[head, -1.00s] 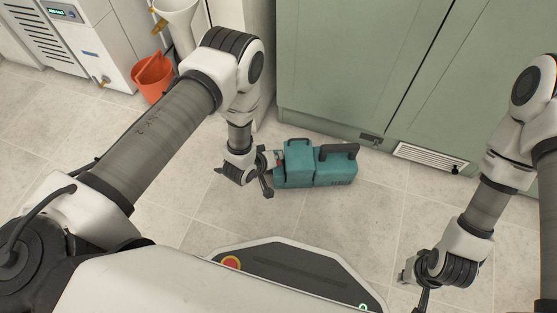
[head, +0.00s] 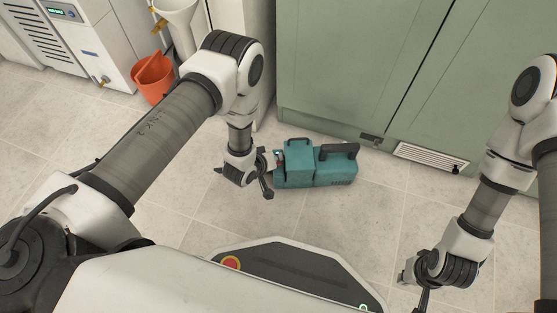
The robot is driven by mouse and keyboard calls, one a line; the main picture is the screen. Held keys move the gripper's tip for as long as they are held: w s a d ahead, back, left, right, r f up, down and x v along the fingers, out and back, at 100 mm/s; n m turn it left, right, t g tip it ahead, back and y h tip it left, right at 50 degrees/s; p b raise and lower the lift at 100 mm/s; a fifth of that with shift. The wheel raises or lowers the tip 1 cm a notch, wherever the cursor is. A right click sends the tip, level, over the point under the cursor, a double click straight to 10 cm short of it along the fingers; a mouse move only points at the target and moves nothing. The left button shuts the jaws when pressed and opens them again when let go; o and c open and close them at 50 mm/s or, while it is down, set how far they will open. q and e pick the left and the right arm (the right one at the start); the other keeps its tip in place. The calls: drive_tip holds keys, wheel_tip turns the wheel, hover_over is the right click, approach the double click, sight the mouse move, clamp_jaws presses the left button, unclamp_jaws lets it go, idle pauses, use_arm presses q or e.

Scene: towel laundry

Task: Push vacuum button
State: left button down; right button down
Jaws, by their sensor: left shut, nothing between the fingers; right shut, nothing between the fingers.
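A teal vacuum (head: 335,172) with a dark carrying handle stands on the tiled floor in front of the green cabinet. The vacuum's button is not clearly seen. My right gripper (head: 412,290) is shut and empty, low at the right, away from the vacuum.
The green cabinet (head: 350,70) with a vent grille (head: 430,157) stands behind the vacuum. An orange bucket (head: 153,80) stands at the upper left beside a white machine (head: 85,50). The tiled floor between the vacuum and my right gripper is clear.

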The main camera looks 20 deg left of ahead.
use_arm(q)
drive_tip(key=shift+f, duration=0.3)
idle(0.4)
drive_tip(key=shift+r+p, duration=0.65)
drive_tip(key=shift+r, duration=0.1)
drive_tip(key=shift+r, duration=0.1)
wheel_tip(320, 180, up, 6)
drive_tip(key=p, duration=0.5)
